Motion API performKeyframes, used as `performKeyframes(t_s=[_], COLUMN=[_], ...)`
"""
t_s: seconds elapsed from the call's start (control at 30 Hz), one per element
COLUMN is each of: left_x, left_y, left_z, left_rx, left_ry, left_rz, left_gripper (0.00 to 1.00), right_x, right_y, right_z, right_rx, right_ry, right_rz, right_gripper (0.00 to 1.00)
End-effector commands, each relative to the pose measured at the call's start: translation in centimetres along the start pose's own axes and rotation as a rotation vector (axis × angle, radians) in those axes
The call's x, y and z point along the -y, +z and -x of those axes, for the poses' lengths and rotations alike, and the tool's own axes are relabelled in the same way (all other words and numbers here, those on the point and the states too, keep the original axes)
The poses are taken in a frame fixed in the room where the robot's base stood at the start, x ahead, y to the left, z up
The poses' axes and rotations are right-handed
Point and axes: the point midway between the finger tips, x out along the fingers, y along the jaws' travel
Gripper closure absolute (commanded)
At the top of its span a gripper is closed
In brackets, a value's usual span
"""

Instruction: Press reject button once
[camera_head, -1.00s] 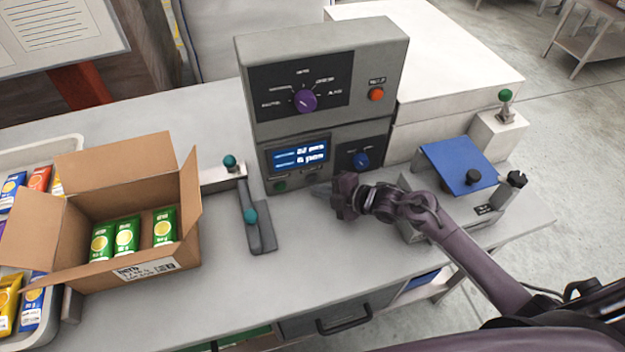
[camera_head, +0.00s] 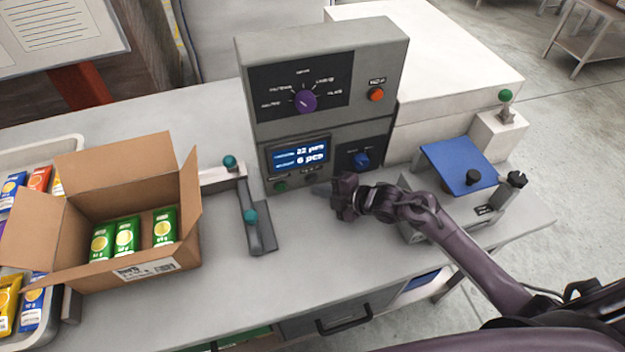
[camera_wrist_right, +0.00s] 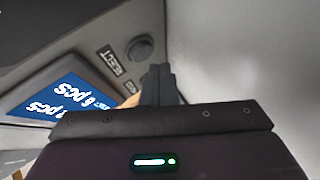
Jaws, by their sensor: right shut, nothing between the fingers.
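In the right wrist view, a dark round button (camera_wrist_right: 140,48) sits beside a label reading REJECT (camera_wrist_right: 115,67) on the grey panel. My right gripper (camera_wrist_right: 160,84) is shut and empty, with its tips close to that button in the picture; contact cannot be made out. In the head view the right gripper (camera_head: 321,188) points left, low in front of the weigher (camera_head: 325,45), just below its blue display (camera_head: 300,155). The reject button cannot be told for certain in that view. My left gripper is not in view.
A purple knob (camera_head: 305,102), an orange-red button (camera_head: 377,95) and a blue knob (camera_head: 361,160) are on the weigher. An open carton (camera_head: 60,225) with green packs stands left. A blue plate (camera_head: 458,165) is at right.

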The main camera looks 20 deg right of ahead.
Motion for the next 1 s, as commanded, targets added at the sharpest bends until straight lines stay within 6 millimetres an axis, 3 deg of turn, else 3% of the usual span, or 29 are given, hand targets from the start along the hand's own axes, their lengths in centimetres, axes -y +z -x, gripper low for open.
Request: performKeyframes(t_s=[1.0], left_x=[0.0], left_y=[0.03], left_z=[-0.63], left_rx=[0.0], left_ry=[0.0], left_rz=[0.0], left_gripper=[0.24], right_x=[-0.43], right_y=[0.44], right_z=[-0.58], right_rx=[0.0], right_ry=[-0.001], right_rz=[0.0], right_gripper=[1.0])
